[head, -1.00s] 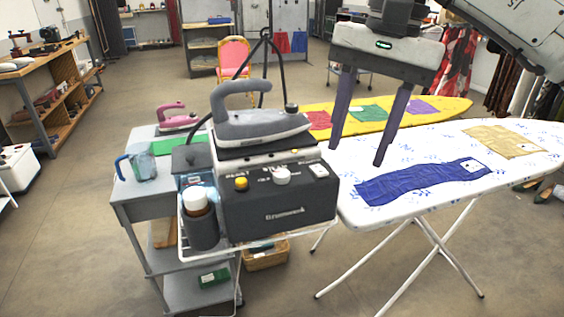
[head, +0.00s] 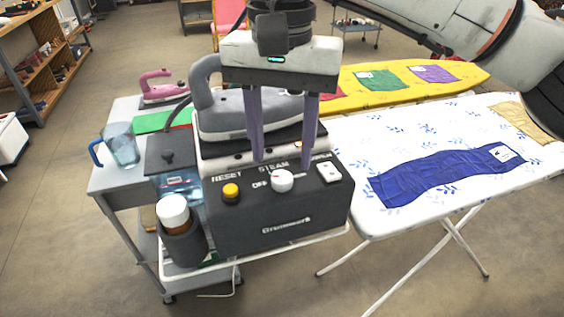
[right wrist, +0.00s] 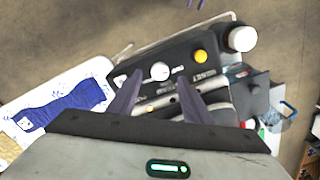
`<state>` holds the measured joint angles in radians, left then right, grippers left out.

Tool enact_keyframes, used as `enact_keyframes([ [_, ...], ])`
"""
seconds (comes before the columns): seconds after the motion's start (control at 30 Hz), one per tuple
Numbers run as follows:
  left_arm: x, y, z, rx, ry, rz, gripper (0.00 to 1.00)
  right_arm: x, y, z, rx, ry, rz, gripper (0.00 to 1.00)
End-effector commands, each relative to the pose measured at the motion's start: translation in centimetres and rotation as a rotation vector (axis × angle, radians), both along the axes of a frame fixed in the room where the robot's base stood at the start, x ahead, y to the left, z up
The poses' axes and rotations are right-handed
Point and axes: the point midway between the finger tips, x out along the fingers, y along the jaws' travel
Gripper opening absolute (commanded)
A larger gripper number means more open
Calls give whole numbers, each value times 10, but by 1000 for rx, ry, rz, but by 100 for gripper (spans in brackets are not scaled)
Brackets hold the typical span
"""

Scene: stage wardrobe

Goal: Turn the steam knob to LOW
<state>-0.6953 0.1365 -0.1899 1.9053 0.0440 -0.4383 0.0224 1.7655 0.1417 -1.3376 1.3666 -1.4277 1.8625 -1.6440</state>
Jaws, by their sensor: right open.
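The steam knob (head: 281,181) is a white dial on the black front panel of the steam station (head: 275,227), under the word STEAM. It also shows in the right wrist view (right wrist: 160,71). The printing to the left of the knob is partly legible as OFF; the rest of the scale is too small or covered to read. My right gripper (head: 283,156) is open and empty, pointing down above and a little behind the knob, its fingers to either side. In the right wrist view the knob lies beyond and between the fingertips (right wrist: 160,85).
A grey iron (head: 238,112) rests on the station behind my fingers. A yellow button (head: 231,193) and a white switch (head: 329,172) flank the knob. A white-capped bottle (head: 173,212) stands at the left. An ironing board (head: 400,130) with blue cloth (head: 440,172) lies right.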

Motion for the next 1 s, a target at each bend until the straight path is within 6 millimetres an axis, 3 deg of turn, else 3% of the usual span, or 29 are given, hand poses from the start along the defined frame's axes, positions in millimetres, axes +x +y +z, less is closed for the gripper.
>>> enact_keyframes([
  [0.23,0,0,3,-1,-2,-1,31,0,-1,-35,-1,1,-2,45],
  [0.63,12,-1,10,-3,-26,0,31,0,0,-44,1,-1,-2,45],
  [0.87,11,-1,10,-4,-26,0,31,0,0,-43,1,-1,-2,6],
  [1.0,9,-1,9,-3,-22,0,31,0,0,-43,1,-1,-4,4],
])
